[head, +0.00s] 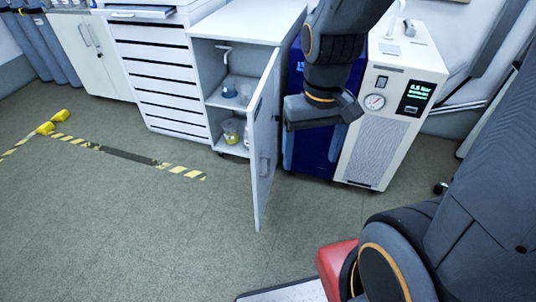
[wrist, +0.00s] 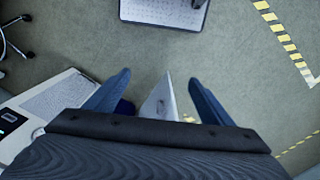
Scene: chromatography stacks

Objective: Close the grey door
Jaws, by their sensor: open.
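The grey door (head: 264,140) of the low cabinet (head: 222,75) stands wide open in the head view, hinged at the cabinet's right side and swung out into the room. My gripper (wrist: 160,77) is open, with one finger on each side of the picture in the wrist view. The door (wrist: 160,98) shows between the fingers, seen from above. In the head view the end of my arm is just right of the door's upper part. I cannot tell whether it touches. The fingertips are not clear there.
Flasks and beakers (head: 232,130) stand on the cabinet's shelves. A white instrument with a gauge (head: 378,130) and a blue unit (head: 312,150) stand right of the door. A drawer stack (head: 163,75) is at left. The floor (head: 130,220) in front is clear, with striped tape.

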